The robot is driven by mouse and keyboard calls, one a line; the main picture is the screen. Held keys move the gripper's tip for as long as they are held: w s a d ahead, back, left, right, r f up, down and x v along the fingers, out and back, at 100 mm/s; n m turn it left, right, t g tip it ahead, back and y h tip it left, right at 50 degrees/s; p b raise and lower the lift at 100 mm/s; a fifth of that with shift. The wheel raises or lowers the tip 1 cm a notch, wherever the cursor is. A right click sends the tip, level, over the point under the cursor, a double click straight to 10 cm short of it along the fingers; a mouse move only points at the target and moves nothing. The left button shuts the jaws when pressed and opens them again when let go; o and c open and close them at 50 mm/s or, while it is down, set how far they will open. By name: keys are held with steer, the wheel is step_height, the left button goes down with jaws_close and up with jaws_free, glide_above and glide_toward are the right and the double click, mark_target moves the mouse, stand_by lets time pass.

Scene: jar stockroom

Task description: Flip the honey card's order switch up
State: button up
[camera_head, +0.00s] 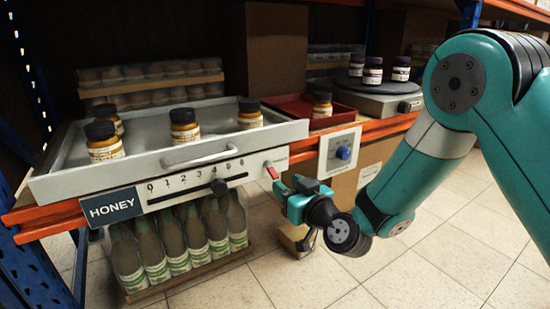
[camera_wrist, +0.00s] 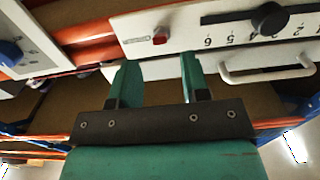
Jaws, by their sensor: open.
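The honey card is a pale panel (camera_head: 196,186) on the shelf front, with a blue HONEY sign (camera_head: 111,206) at its left end. It carries a numbered scale and a black slider knob (camera_head: 219,186). The small red order switch (camera_head: 271,170) sits at its right end; I cannot tell surely whether it is up or down. In the wrist view, which looks upside down, the red switch (camera_wrist: 160,40) lies beyond the gap between my fingers. My gripper (camera_head: 288,188) is open and empty, just below and right of the switch, apart from it.
A grey tray (camera_head: 160,163) with several amber jars stands above the card. A panel with a blue knob (camera_head: 343,153) is close on the right. Several bottles (camera_head: 180,243) stand below the shelf. A red tray (camera_head: 345,112) and a grey turntable unit (camera_head: 385,101) are farther right. Floor in front is clear.

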mark_target(275, 175)
steer(key=p+x, duration=0.2)
steer(key=x, duration=0.3)
steer(key=shift+w+a, duration=0.4)
steer(key=shift+w, duration=0.15)
steer(key=shift+p, duration=0.35)
jaws_close()
